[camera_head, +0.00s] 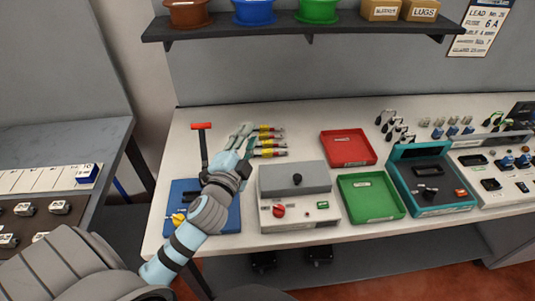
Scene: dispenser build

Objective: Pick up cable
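My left gripper (246,137) is over the white workbench, right of the red-handled lever. Its fingers look apart, with nothing clearly between them. Several short yellow-and-red pieces with dark ends (268,142) lie in a row just right of the fingertips. I cannot tell whether the fingers touch them or whether these are the cables. Several black cord-like pieces with pale ends (392,124) sit at the back right of the bench, well away from this gripper. My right gripper is not in view.
A blue base (228,217) carries the red-handled lever (202,127). A grey-lidded machine (298,212), a red tray (347,148), a green tray (370,197) and a teal case (432,155) stand to the right.

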